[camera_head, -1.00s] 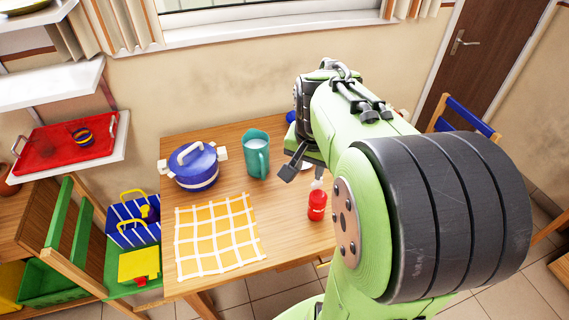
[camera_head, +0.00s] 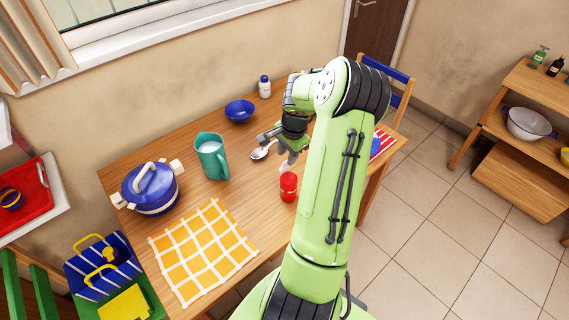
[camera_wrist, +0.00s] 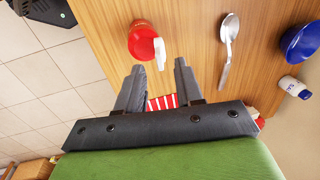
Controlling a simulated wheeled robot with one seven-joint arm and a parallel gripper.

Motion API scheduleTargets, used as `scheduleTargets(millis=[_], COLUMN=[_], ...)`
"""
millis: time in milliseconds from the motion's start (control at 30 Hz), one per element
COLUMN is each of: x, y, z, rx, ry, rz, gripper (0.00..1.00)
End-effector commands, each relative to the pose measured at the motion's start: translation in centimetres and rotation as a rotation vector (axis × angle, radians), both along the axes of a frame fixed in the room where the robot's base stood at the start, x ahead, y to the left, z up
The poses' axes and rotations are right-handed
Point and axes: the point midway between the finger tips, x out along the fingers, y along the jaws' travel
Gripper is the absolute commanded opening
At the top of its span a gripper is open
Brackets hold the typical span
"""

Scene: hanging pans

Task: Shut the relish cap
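The red relish bottle (camera_head: 288,188) stands upright on the table, just in front of my gripper (camera_head: 288,152). Its white cap (camera_head: 285,169) shows above the red body. In the wrist view the bottle (camera_wrist: 142,40) is at the top, and the white cap (camera_wrist: 160,54) juts out from its side, standing open. In the wrist view my gripper (camera_wrist: 158,70) has its two dark fingers apart with nothing held between them. The bottle and cap lie just beyond the fingertips; I cannot tell whether anything touches.
A spoon (camera_head: 262,150), teal pitcher (camera_head: 211,158), blue bowl (camera_head: 240,110), white bottle (camera_head: 264,87) and blue pot (camera_head: 150,190) are on the table. An orange checked cloth (camera_head: 203,250) covers the front left. A red striped cloth (camera_head: 382,144) lies on the right.

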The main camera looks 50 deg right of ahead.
Motion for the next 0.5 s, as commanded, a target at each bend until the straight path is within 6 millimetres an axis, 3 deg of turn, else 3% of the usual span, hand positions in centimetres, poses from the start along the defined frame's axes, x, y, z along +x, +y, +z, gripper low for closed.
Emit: scheduleTargets(millis=[100, 200, 500], x=[0.5, 0.7, 0.9], y=[0.0, -0.1, -0.2], z=[-2.8, -4.3, -5.1], rx=[0.004, 0.002, -0.001], ry=[0.001, 0.001, 0.0], rz=[0.002, 0.002, 0.002], gripper=[0.36, 0.36, 0.36])
